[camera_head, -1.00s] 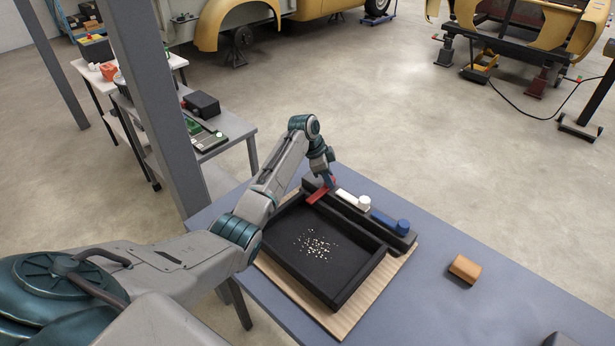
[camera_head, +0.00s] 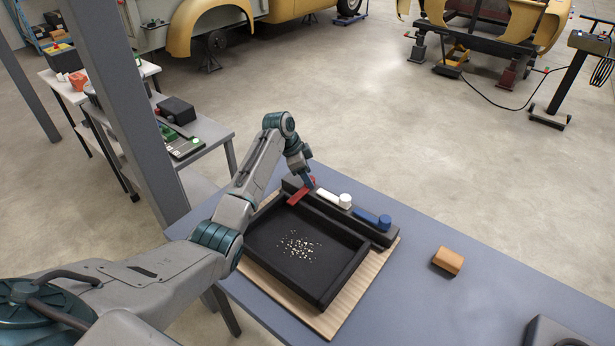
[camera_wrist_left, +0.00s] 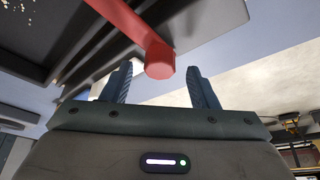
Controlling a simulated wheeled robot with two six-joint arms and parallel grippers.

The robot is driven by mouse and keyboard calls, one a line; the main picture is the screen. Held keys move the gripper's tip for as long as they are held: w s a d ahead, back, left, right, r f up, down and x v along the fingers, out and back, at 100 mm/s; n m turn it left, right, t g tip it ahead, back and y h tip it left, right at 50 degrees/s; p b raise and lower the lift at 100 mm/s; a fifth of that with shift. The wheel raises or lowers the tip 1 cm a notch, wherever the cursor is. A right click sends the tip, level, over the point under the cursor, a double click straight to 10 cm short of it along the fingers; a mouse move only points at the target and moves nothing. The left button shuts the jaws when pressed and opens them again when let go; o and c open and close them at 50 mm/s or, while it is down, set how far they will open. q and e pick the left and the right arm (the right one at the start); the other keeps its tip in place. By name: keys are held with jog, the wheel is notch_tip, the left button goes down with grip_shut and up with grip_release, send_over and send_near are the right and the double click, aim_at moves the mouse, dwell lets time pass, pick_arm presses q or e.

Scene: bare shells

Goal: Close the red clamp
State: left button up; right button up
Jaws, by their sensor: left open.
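The red clamp (camera_head: 298,196) is a lever at the far left end of a black rail on the tray's back edge. It points across the rail toward the tray, while the white clamp (camera_head: 332,198) and blue clamp (camera_head: 370,216) lie along the rail. My left gripper (camera_head: 309,182) is open at the red clamp's far end and partly hides it. My right gripper is not in view.
The black tray (camera_head: 345,285) holds small pale bits and sits on a wooden board (camera_head: 372,284) on the blue-grey table. An orange-brown block (camera_head: 448,261) lies to the right, with free table around it. A grey post (camera_head: 125,110) stands at the left.

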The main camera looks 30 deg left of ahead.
pick_arm(q)
jog(key=b+v, duration=0.2)
jog(key=v, duration=0.7)
jog(key=shift+r+b, duration=0.35)
jog(key=shift+b, duration=0.05)
jog(key=shift+s+a+f, duration=0.1)
jog(key=shift+f, duration=0.05)
